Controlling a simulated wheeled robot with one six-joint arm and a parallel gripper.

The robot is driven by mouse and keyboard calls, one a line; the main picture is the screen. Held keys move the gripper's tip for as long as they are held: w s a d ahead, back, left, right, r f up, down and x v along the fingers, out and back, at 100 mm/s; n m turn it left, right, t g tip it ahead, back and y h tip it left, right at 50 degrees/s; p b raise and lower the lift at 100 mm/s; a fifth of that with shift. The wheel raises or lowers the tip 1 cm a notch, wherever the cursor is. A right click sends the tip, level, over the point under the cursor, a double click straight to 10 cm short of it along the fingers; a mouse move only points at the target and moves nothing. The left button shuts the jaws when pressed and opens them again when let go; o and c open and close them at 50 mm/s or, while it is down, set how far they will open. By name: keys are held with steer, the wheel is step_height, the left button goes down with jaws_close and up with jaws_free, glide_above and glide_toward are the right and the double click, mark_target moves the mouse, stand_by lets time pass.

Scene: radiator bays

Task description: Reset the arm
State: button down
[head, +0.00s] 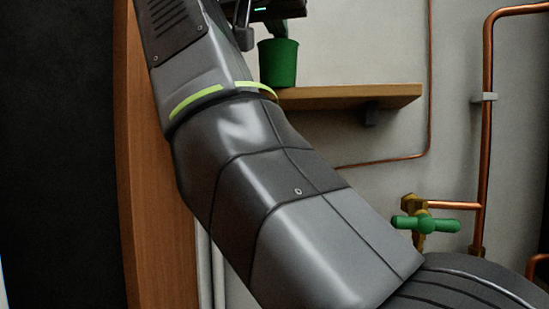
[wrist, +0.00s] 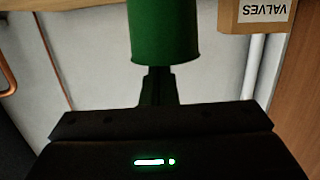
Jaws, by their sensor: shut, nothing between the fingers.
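My gripper (wrist: 157,73) is shut and empty. Its dark fingers point at the open end of a green pot (wrist: 164,30) in the wrist view, which looks upside down. In the head view the pot (head: 278,63) stands upright on a wooden shelf (head: 350,96). My gripper is right above it, partly cut off by the top edge. I cannot tell whether the fingertips touch the pot's rim or reach inside it. My arm crosses the middle of the head view and hides part of the wall and shelf.
A brass valve with a green handle (head: 425,223) sits at the lower right on copper pipes (head: 486,130). A wooden post (head: 155,200) rises on the left. A box with a VALVES label (wrist: 265,11) shows upside down in the wrist view.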

steer(key=shift+x, duration=1)
steer(key=shift+w+r, duration=0.2)
steer(key=shift+s+a, duration=0.1)
steer(key=shift+a, duration=0.05)
steer(key=shift+d+f, duration=0.45)
steer(key=shift+a, duration=0.3)
steer(key=shift+d, duration=0.15)
